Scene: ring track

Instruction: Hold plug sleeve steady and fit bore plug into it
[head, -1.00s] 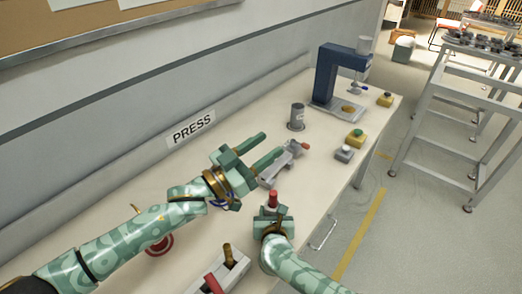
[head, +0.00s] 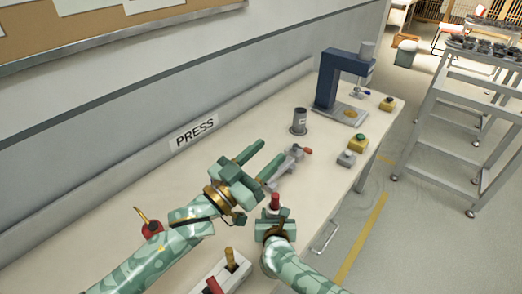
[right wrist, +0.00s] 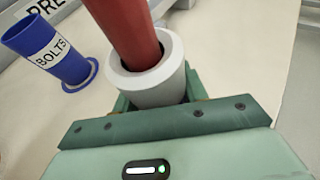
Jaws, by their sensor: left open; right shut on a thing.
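My right gripper (head: 274,216) is shut on a pale grey ring-shaped piece (right wrist: 152,88), which looks like the plug sleeve. A red rod (right wrist: 127,30), which looks like the bore plug, stands in the ring's opening. A dark gap shows beside the rod, and how deep it sits is hidden. In the head view the red rod (head: 275,199) rises above the right gripper. My left gripper (head: 276,148) is open, with nothing seen between its fingers. It is over the table, up and left of the rod and apart from it.
A grey clamp with an orange handle (head: 303,151) is close to my left fingers. A dark grey cylinder (head: 299,121), a blue press (head: 336,80) and button boxes (head: 357,143) stand beyond. A blue BOLTS cup (right wrist: 50,52) is left of the sleeve. A caddy (head: 236,275) stands in front.

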